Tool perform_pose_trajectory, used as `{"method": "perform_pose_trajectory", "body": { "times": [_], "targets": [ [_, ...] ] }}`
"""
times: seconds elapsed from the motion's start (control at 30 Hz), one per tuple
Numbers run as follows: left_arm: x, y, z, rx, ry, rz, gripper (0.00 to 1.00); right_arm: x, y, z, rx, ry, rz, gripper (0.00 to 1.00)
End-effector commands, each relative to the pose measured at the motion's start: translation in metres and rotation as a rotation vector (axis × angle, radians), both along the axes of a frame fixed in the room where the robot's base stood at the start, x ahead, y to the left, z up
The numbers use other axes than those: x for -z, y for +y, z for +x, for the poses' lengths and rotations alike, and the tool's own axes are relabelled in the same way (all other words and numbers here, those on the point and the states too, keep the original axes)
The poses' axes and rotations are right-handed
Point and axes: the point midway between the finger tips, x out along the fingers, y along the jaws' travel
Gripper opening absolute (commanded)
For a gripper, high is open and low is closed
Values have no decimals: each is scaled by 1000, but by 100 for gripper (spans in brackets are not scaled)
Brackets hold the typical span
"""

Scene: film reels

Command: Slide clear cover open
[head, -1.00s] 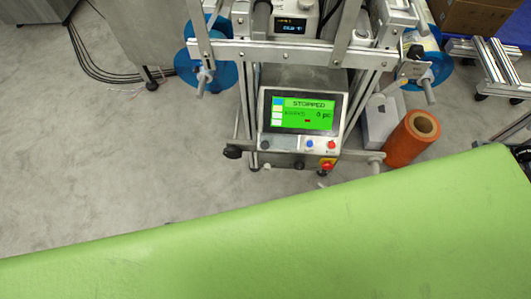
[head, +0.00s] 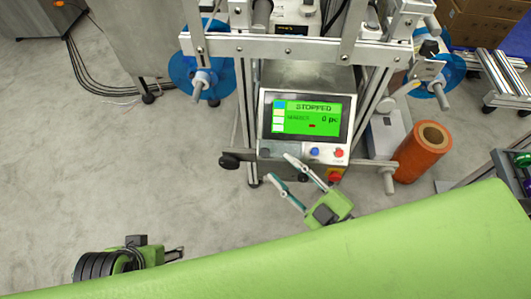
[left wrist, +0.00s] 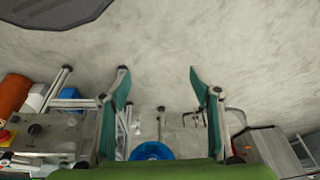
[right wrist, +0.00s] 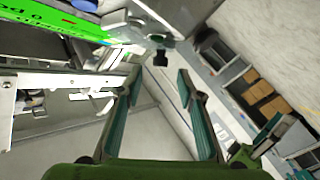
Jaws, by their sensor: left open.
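The machine's aluminium frame (head: 290,47) stands ahead of me in the head view, with a lit green screen (head: 305,118) reading STOPPED on its sloped control panel. I cannot make out a clear cover for certain in any view. My right gripper (head: 279,167) is open and empty in front of the panel's lower edge. In the right wrist view its fingers (right wrist: 160,71) stand apart, with the green screen at upper left. My left gripper (head: 178,255) is low at left in the head view, mostly hidden by its own wrist. The left wrist view shows its fingers (left wrist: 157,72) open and empty.
Blue reels (head: 208,74) hang on both sides of the frame. A round black knob (head: 229,161) juts out left of the panel. An orange roll (head: 424,152) stands on the floor at right. Grey floor (head: 120,170) is free at left.

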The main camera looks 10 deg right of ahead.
Motion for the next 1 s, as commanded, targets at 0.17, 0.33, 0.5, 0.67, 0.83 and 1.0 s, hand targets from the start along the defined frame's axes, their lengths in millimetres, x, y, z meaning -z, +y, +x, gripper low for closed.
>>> {"method": "perform_pose_trajectory", "body": {
  "times": [0.17, 0.33, 0.5, 0.67, 0.83, 1.0],
  "targets": [
    [5, -2, 9, 3, -32, -7, 57, 1, 18, 34, 1, -4, 2, 34],
    [2, -8, 28, 9, -109, -22, 57, 1, 29, 54, 1, 1, 1, 34],
    [-3, -11, 39, 13, -156, -32, 57, 1, 34, 63, 1, 1, -1, 34],
    [-4, -12, 41, 14, -164, -33, 57, 1, 35, 65, 0, 2, -1, 34],
    [-4, -12, 41, 14, -164, -33, 57, 1, 35, 65, 1, 3, -1, 27],
    [-4, -12, 41, 14, -164, -33, 57, 2, 35, 64, 1, 4, -1, 0]
  ]
}}
